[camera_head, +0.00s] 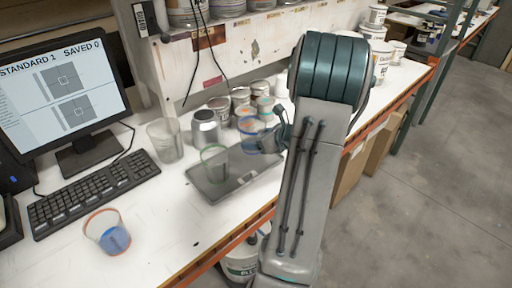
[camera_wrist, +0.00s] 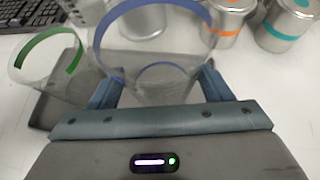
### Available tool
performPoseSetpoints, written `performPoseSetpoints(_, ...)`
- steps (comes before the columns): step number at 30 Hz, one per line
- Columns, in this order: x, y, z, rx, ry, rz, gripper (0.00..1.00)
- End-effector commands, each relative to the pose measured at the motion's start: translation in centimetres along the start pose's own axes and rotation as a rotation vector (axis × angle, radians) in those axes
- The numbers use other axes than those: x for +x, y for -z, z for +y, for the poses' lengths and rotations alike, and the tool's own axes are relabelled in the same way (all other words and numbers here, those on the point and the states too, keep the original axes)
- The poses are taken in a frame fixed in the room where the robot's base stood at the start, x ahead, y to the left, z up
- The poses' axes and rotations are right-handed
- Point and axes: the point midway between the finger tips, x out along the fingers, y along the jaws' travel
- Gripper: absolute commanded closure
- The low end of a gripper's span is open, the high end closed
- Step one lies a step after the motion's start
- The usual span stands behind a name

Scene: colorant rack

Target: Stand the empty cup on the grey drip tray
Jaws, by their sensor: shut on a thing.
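My gripper (camera_wrist: 158,88) is shut on a clear cup with a blue rim (camera_wrist: 150,52), one finger on each side. The cup looks empty and roughly upright. In the head view this blue-rimmed cup (camera_head: 248,128) is at the back right of the grey drip tray (camera_head: 240,181), partly behind my gripper (camera_head: 262,143). I cannot tell whether its base touches anything. A clear cup with a green rim (camera_head: 214,164) stands on the left part of the tray and looks empty. It also shows left of my gripper in the wrist view (camera_wrist: 45,62).
A clear cup with an orange rim and blue contents (camera_head: 107,233) stands at the front left. A large clear beaker (camera_head: 165,140) and a silver can (camera_head: 206,130) stand behind the tray, with several tins (camera_head: 241,97) further back. A keyboard (camera_head: 95,190) lies left.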

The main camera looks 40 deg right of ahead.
Motion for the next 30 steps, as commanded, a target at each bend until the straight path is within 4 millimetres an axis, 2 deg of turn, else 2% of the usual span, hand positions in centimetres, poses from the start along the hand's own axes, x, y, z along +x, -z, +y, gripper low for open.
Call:
performPoseSetpoints(4,0.8,0.6,0.1,0.003,0.0,0.001,0.52)
performPoseSetpoints(12,2.2,3.3,0.1,0.004,0.0,0.001,0.52)
performPoseSetpoints(26,2.6,4.0,0.1,0.0,0.001,0.0,0.52)
performPoseSetpoints(27,2.5,3.9,0.0,0.0,0.001,0.0,0.2)
performPoseSetpoints(29,2.5,3.8,0.0,0.0,0.001,0.0,0.06)
performPoseSetpoints(30,2.5,3.8,0.0,0.0,0.001,0.0,0.06)
